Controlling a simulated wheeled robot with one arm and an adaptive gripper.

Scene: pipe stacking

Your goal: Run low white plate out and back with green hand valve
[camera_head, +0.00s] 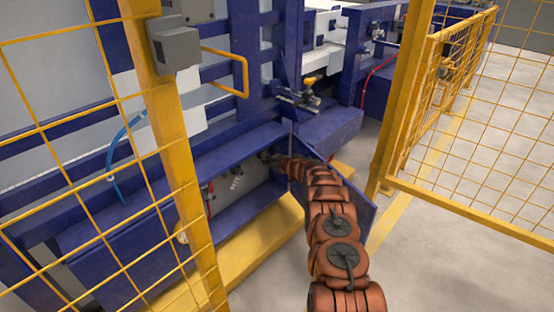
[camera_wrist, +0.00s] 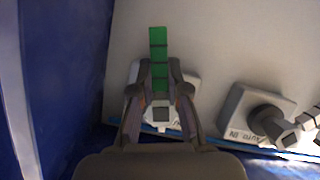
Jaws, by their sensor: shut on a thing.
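In the wrist view a green hand valve lever (camera_wrist: 158,48) stands upright against a white panel (camera_wrist: 215,35). My gripper (camera_wrist: 160,68) is closed around the lower part of the green lever, with a finger on each side. A pale valve base with dark lettering shows partly behind the fingers. In the head view my arm reaches into an open blue compartment, where the white panel (camera_head: 236,186) shows low down. My gripper (camera_head: 268,158) is small and dark there, and the green lever cannot be made out.
To the right in the wrist view is a grey valve (camera_wrist: 262,115) marked "AUTO IN" with a dark knob. A blue wall (camera_wrist: 65,60) stands close on the left. Yellow mesh fences (camera_head: 470,150) flank the opening. An open blue door (camera_head: 352,200) hangs beside my arm.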

